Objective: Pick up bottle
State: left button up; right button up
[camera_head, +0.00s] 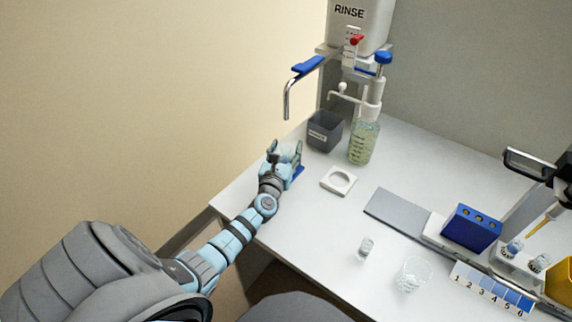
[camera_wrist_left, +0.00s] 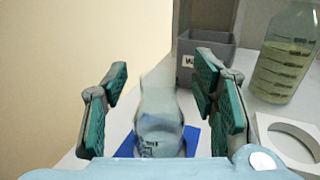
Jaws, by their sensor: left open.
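A clear, transparent bottle (camera_wrist_left: 160,125) stands on a blue pad (camera_wrist_left: 190,140) in the left wrist view, between the fingers of my left gripper (camera_wrist_left: 162,85). The fingers are open with a visible gap on both sides of it. In the head view my left gripper (camera_head: 284,152) is low over the left edge of the table, and mostly hides the bottle there. A larger bottle (camera_head: 362,144) with greenish contents and a dispenser pump stands farther back; it also shows in the left wrist view (camera_wrist_left: 285,58). My right gripper is not in view.
A white ring holder (camera_head: 338,181) lies to the right. A small vial (camera_head: 365,248), a clear cup (camera_head: 411,275) and a blue block (camera_head: 471,228) are farther right.

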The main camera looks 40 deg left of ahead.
pick_arm(q)
jog(key=shift+w+a, duration=0.2)
jog(key=shift+w, duration=0.05)
grip_shut()
dwell(0.3)
